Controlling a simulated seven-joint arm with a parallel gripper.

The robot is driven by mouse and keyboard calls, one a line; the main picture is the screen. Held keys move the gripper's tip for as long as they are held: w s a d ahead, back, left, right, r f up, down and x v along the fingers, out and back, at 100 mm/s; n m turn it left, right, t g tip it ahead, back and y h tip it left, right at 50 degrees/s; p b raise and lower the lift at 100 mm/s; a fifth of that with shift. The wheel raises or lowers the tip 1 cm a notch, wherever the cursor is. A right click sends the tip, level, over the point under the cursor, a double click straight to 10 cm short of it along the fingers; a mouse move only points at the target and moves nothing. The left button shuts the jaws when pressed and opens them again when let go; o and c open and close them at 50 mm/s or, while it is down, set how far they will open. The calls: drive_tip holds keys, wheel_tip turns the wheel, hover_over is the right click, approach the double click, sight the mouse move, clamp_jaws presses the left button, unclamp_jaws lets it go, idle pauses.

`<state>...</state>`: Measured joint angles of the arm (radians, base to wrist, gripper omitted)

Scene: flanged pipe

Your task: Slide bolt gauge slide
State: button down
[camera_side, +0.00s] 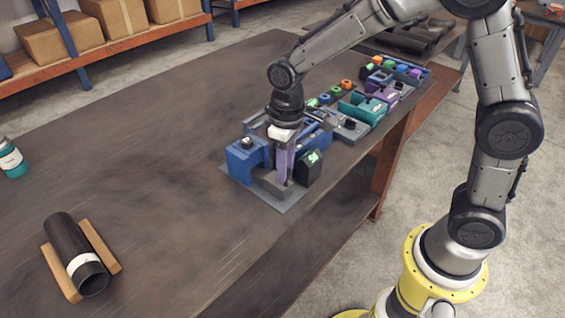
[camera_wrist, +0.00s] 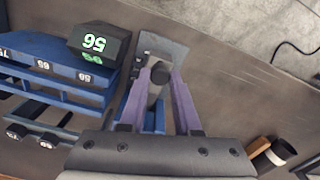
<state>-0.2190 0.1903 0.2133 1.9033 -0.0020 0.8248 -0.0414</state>
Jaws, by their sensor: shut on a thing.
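The bolt gauge is a blue fixture (camera_side: 243,158) on a grey base plate (camera_side: 284,200) near the table's edge. Its black readout block (camera_side: 309,168) shows green digits, which appear upside down on the block in the wrist view (camera_wrist: 98,42). My gripper (camera_side: 283,178) points down over the gauge. In the wrist view its purple fingers (camera_wrist: 160,84) close around the gauge slide's dark round-topped knob (camera_wrist: 160,72). A grey plate end (camera_wrist: 163,46) shows beyond the knob. The fingers and wrist hide much of the slide in the side view.
Several coloured blocks and bins (camera_side: 365,107) line the table's right edge behind the gauge. A dark pipe (camera_side: 76,252) lies on wooden rests (camera_side: 62,273) at front left. A teal jar (camera_side: 11,158) stands at far left. The middle of the table is clear.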

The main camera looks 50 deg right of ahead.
drive_tip(key=shift+s, duration=0.25)
drive_tip(key=c, duration=0.6)
unclamp_jaws()
drive_tip(key=shift+w+r, duration=0.1)
wheel_tip(320, 180, up, 14)
drive_tip(key=shift+f, duration=0.15)
